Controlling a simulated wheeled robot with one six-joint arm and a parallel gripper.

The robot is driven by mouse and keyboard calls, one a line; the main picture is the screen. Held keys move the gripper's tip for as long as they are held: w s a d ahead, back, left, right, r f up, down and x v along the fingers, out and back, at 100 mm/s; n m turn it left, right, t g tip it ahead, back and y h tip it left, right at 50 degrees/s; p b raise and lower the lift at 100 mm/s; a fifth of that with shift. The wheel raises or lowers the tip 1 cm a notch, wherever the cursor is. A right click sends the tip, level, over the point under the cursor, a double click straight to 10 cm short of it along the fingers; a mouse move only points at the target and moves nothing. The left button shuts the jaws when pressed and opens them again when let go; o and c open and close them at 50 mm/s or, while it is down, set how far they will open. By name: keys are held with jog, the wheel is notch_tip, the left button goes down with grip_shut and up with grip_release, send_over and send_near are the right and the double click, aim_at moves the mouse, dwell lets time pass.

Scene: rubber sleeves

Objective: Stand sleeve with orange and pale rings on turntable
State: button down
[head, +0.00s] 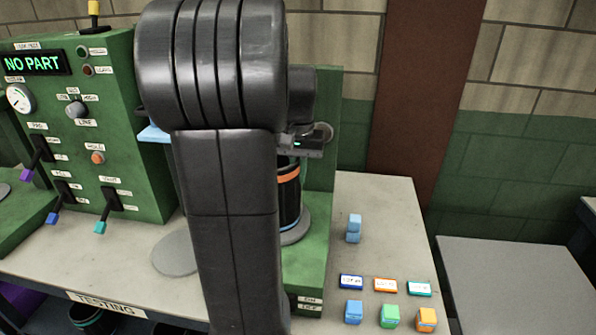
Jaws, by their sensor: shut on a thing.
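A black sleeve (289,200) with an orange ring near its top stands upright, partly hidden behind my arm. My gripper (288,160) is at the sleeve's top, mostly hidden by my arm, and is shut on the sleeve. The fingertips do not show clearly.
A green control panel (90,130) with levers and a lit "NO PART" sign (34,63) stands left. Another grey disc (177,257) lies on the testing table (380,215). Small blue blocks (354,228), labelled tiles (385,285) and coloured blocks (390,315) sit right.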

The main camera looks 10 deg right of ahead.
jog(key=c, duration=2)
grip_release()
jog(key=shift+f, duration=0.15)
jog(key=o, duration=0.4)
jog(key=shift+o, duration=0.2)
notch_tip(320, 180, up, 12)
jog(key=shift+r+b, duration=0.2)
jog(key=shift+b, duration=0.1)
